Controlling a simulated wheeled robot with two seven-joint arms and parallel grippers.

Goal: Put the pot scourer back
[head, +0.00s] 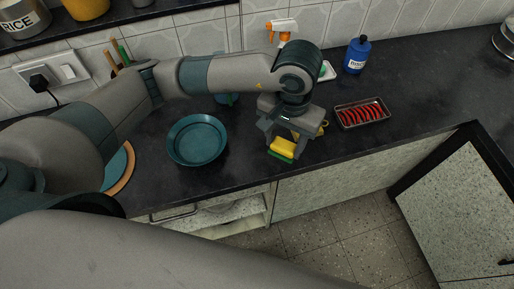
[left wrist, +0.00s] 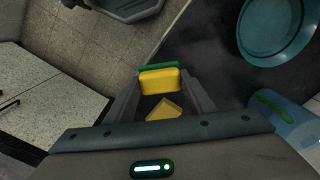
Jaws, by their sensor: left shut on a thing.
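The pot scourer (head: 283,148) is a small yellow block with a green face. My left gripper (head: 286,146) is shut on it near the counter's front edge; the head view does not clearly show whether it touches the counter. In the left wrist view the scourer (left wrist: 160,80) sits between the fingertips, its green side away from the camera. A second yellow piece (left wrist: 164,109) shows between the fingers nearer the palm; I cannot tell what it is. A small white dish (head: 328,72) with something green stands at the back, partly hidden by my left arm. My right gripper is out of view.
A teal bowl (head: 197,140) stands left of my gripper. A tray of red pieces (head: 362,113) lies to the right, and a blue bottle (head: 357,55) stands behind it. An orange-topped spray bottle (head: 281,29) stands by the wall.

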